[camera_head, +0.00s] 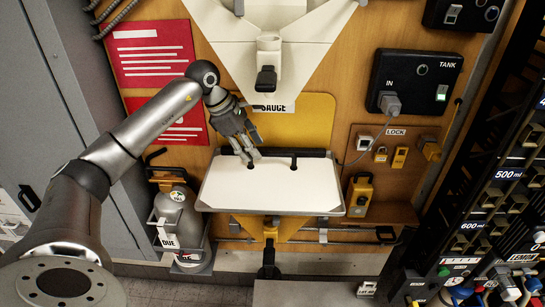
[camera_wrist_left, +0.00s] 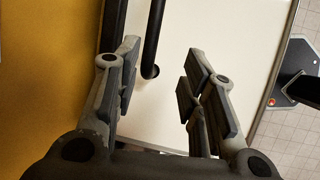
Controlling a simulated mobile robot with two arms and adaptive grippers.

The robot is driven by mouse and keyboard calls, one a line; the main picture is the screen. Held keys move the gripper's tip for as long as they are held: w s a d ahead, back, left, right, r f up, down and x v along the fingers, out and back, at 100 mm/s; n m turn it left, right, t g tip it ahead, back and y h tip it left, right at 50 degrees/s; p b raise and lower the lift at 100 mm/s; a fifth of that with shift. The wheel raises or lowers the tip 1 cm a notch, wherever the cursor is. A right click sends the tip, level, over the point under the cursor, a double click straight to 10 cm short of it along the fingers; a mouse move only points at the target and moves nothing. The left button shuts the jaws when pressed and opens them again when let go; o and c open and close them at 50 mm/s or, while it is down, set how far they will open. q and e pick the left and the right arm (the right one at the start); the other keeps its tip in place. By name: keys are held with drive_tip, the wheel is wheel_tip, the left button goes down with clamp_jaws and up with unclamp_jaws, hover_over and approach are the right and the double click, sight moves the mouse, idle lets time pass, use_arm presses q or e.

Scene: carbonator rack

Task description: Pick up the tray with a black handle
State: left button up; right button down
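The tray (camera_head: 270,188) is a flat white plate with a grey rim, in front of the yellow panel in the head view. Its black handle (camera_head: 308,153) is a bar along the back edge. The tray fills much of the left wrist view (camera_wrist_left: 230,40). My left gripper (camera_head: 249,159) is above the tray's back edge, by the left part of the handle. In the left wrist view its fingers (camera_wrist_left: 161,58) are apart and empty. The handle (camera_wrist_left: 152,38) shows between them, closer to the left finger; I cannot tell whether they reach it. My right gripper is not in view.
A grey bottle (camera_head: 180,215) stands in a holder left of the tray. A white funnel (camera_head: 268,55) with a black-tipped spout hangs above it. A yellow device (camera_head: 360,195) is close to the tray's right side. A dark rack (camera_head: 500,200) stands at the right.

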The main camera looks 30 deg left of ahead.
sight(268, 153)
use_arm(q)
drive_tip(key=shift+w+d+r+p, duration=0.1)
drive_tip(key=shift+w+d+p, duration=0.1)
drive_tip(key=shift+w+d, duration=0.3)
drive_tip(key=shift+w+d+p, duration=0.15)
drive_tip(key=shift+w+d, duration=0.1)
drive_tip(key=shift+w, duration=0.35)
drive_tip(key=shift+w+d+f, duration=0.2)
drive_tip(key=p+x, duration=0.1)
drive_tip(key=x, duration=0.3)
drive_tip(key=shift+w+f, duration=0.15)
drive_tip(key=shift+f, duration=0.25)
drive_tip(key=shift+c, duration=0.2)
clamp_jaws()
drive_tip(key=shift+r, duration=0.15)
